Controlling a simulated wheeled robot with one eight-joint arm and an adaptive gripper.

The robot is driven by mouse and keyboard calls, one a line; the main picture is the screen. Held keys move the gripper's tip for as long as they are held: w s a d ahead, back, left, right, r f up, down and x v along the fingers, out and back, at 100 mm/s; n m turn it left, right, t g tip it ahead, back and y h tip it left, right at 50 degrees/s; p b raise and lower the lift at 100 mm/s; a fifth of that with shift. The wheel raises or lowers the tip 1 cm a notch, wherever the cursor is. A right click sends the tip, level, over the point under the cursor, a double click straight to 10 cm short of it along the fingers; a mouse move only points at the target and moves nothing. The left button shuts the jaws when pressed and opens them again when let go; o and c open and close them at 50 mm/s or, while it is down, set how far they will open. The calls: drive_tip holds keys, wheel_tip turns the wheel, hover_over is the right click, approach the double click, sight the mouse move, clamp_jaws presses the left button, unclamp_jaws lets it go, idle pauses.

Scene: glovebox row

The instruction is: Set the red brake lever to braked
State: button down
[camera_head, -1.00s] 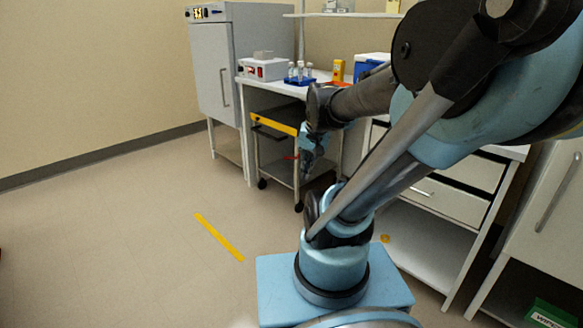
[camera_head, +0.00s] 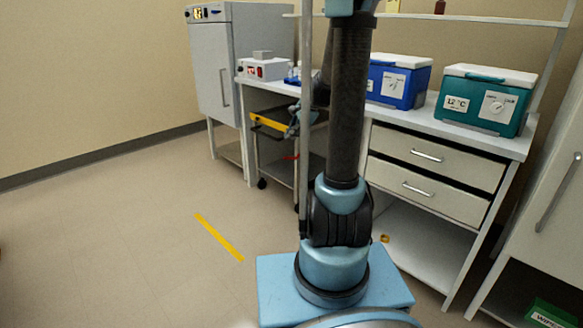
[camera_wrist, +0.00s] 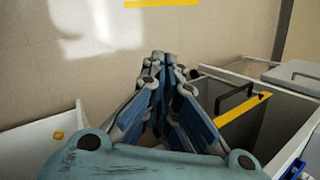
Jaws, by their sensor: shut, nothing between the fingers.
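The red brake lever (camera_head: 290,157) shows small and low on the wheeled cart (camera_head: 272,122) with the yellow top edge, in the head view. I cannot tell its exact setting at this size. My gripper (camera_head: 292,130) is at the cart's right side, above the lever, partly hidden behind my own arm. In the wrist view my gripper (camera_wrist: 164,58) is shut and empty, with its fingers together. The cart (camera_wrist: 285,108), with its yellow strip and black handle, lies to the right of the fingers there. The lever is not seen in the wrist view.
A white bench (camera_head: 480,137) with drawers and blue and teal coolers stands to the right. A grey oven cabinet (camera_head: 215,75) stands left of the cart. A yellow ring (camera_head: 384,238) lies on the lower shelf. Floor around the yellow tape (camera_head: 218,237) is clear.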

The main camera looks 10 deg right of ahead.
drive_tip(key=w+d+f+m+t+y, duration=0.1)
drive_tip(key=w+d+f+m, duration=0.1)
drive_tip(key=w+f+m, duration=0.5)
drive_tip(key=w+d+f+m+t+y, duration=0.1)
drive_tip(key=w+d+f, duration=0.3)
drive_tip(key=w, duration=0.8)
drive_tip(key=w+d+f+m, duration=0.1)
drive_tip(key=w+f+m, duration=0.1)
drive_tip(key=f, duration=0.5)
drive_tip(key=w+d+f+m+t+y, duration=0.1)
drive_tip(key=w+d+f+m, duration=0.1)
drive_tip(key=f, duration=0.5)
drive_tip(key=w+d+f+m+t+y, duration=0.1)
drive_tip(key=w+f+m, duration=0.3)
drive_tip(key=f, duration=0.3)
drive_tip(key=shift+d+m, duration=0.35)
drive_tip(key=shift+m, duration=0.15)
drive_tip(key=shift+w, duration=0.1)
drive_tip(key=w+a+f, duration=0.1)
drive_tip(key=w+a, duration=0.5)
drive_tip(key=w, duration=0.1)
drive_tip(key=shift+w, duration=0.15)
